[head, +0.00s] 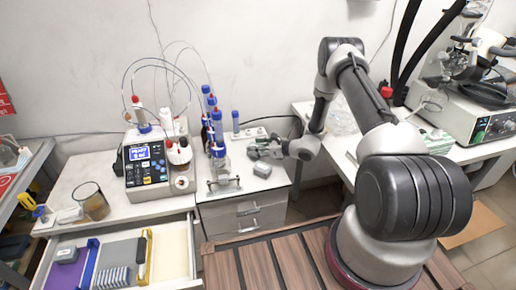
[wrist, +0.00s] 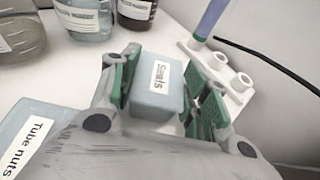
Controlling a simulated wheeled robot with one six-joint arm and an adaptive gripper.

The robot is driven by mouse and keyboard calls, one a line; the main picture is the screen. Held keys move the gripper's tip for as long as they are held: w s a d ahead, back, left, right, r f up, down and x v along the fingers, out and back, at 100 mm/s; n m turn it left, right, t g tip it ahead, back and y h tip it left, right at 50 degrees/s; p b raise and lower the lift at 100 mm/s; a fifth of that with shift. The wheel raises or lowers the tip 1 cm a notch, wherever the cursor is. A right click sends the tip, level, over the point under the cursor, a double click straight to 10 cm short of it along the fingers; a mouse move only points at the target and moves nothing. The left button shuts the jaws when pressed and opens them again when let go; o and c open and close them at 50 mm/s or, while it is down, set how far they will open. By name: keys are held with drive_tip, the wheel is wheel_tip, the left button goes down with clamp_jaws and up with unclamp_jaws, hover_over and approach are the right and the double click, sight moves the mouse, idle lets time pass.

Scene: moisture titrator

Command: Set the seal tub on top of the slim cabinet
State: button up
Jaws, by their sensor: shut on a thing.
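The seal tub (wrist: 152,90) is a small grey-blue box with a white label that seems to read "Seals". In the wrist view it sits between the green-padded fingers of my gripper (wrist: 166,78), which is shut on it. In the head view my gripper (head: 258,149) is over the back right of the slim cabinet's top; the tub is hard to make out there. The slim cabinet (head: 222,222) has a white top and grey drawers. I cannot tell whether the tub touches the top or hangs just above it.
A second tub, labelled "Tube nuts" (wrist: 34,130), stands close by, at the cabinet's front right in the head view (head: 262,170). Bottles (head: 218,150) stand to the left. A white holder (wrist: 228,75) with a blue-capped tube is behind. An open drawer (head: 120,262) lies left.

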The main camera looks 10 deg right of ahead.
drive_tip(key=shift+f, duration=0.6)
idle(0.8)
drive_tip(key=o, duration=1.2)
drive_tip(key=shift+s+d, duration=0.1)
drive_tip(key=shift+d, duration=0.05)
